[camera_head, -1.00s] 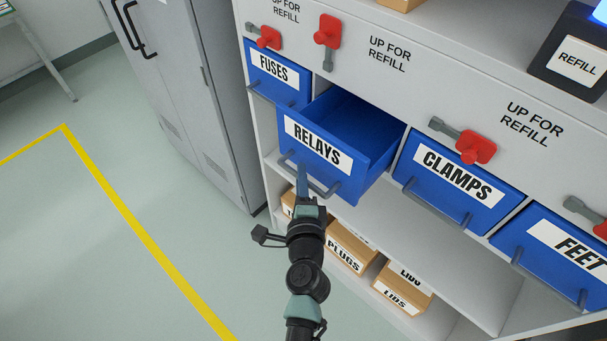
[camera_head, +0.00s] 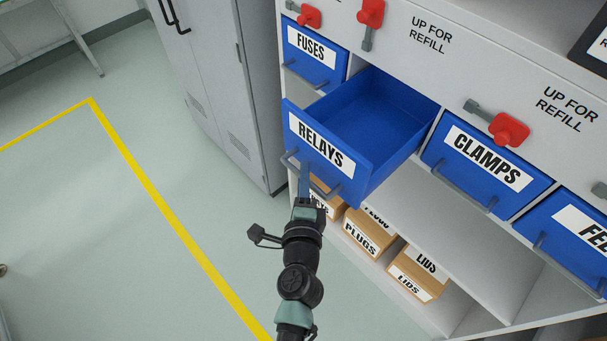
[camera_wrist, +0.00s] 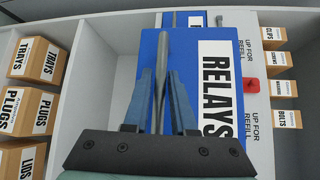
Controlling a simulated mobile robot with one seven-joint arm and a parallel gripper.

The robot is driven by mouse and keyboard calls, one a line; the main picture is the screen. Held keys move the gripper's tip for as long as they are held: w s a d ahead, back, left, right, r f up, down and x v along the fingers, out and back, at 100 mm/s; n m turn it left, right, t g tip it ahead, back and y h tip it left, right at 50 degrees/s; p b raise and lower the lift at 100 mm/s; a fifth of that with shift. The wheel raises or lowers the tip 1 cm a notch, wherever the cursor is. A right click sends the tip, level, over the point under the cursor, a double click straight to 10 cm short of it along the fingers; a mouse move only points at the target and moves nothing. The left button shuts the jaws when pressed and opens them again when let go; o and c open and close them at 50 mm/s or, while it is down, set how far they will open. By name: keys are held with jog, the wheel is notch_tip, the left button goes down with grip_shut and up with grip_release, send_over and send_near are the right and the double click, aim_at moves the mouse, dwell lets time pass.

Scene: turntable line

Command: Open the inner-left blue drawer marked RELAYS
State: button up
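The blue RELAYS drawer (camera_head: 358,172) is pulled well out of the cabinet, its empty-looking inside showing in the head view. Its label and blue front also fill the middle of the wrist view (camera_wrist: 190,45). The grey bar handle (camera_head: 325,180) runs across its front. My gripper (camera_head: 304,170) is at this handle; in the wrist view its two fingers (camera_wrist: 161,75) close in on either side of the bar. The red turn latch (camera_head: 370,12) above this drawer has its grey arm pointing down.
Shut blue drawers FUSES (camera_head: 312,58), CLAMPS (camera_head: 485,165) and FEET (camera_head: 570,235) flank it; the latches over FUSES and CLAMPS have their arms pointing left. Cardboard boxes marked PLUGS (camera_head: 368,235) and LIDS (camera_head: 418,275) sit on the shelf below.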

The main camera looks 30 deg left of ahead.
jog(key=shift+o, duration=1.3)
jog(key=b+v, duration=0.3)
jog(key=v, duration=1)
jog(key=shift+b, duration=0.3)
jog(key=shift+w+r, duration=0.1)
jog(key=shift+r, duration=0.05)
